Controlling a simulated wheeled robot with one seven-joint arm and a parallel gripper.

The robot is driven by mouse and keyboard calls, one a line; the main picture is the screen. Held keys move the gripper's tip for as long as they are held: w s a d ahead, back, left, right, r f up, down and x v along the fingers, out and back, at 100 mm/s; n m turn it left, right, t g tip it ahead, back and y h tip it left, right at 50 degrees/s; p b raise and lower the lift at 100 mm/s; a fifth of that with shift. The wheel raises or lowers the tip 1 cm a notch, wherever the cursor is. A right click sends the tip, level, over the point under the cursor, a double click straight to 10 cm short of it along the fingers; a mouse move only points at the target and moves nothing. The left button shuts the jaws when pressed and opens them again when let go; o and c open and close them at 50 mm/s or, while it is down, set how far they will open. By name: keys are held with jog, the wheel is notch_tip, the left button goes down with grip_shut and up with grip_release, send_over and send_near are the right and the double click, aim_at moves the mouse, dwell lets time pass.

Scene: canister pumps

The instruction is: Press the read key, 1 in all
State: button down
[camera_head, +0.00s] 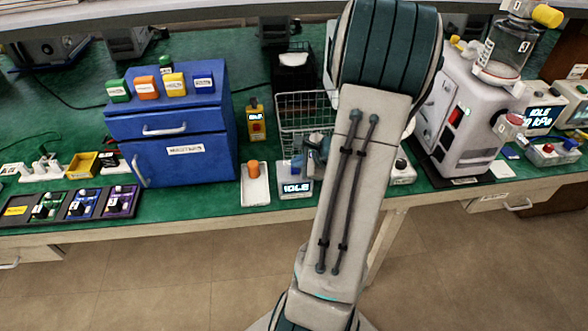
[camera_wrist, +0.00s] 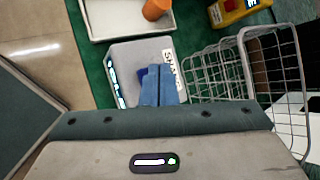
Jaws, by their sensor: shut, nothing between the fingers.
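A grey box with a lit display reading IDLE (camera_head: 296,188) stands at the bench's front edge; it also shows in the wrist view (camera_wrist: 124,58). A dark blue key (camera_wrist: 142,74) on its top is partly hidden by my fingers. A white label beside them is partly covered, so I cannot tell which key is the read key. My gripper (camera_wrist: 160,70) is shut and empty, its blue fingertips over the box top next to the blue key. Whether they touch it cannot be told. In the head view my gripper (camera_head: 312,150) is partly hidden behind my arm.
A wire basket (camera_head: 305,110) stands close behind and beside the box. A white tray with an orange cylinder (camera_head: 253,168) is to its left, a yellow device (camera_head: 256,122) behind. A blue cabinet (camera_head: 180,130) stands farther left, a white pump machine (camera_head: 460,110) right.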

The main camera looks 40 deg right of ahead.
aim_at(298, 170)
jog(key=shift+f+b, duration=0.45)
jog(key=shift+b, duration=0.05)
dwell(0.3)
jog(key=shift+r, duration=0.1)
jog(key=shift+r+p, duration=0.6)
jog(key=shift+r, duration=0.3)
jog(key=shift+r, duration=0.1)
notch_tip(298, 170, up, 5)
jog(key=p, duration=0.3)
jog(key=shift+p, duration=0.35)
dwell(0.4)
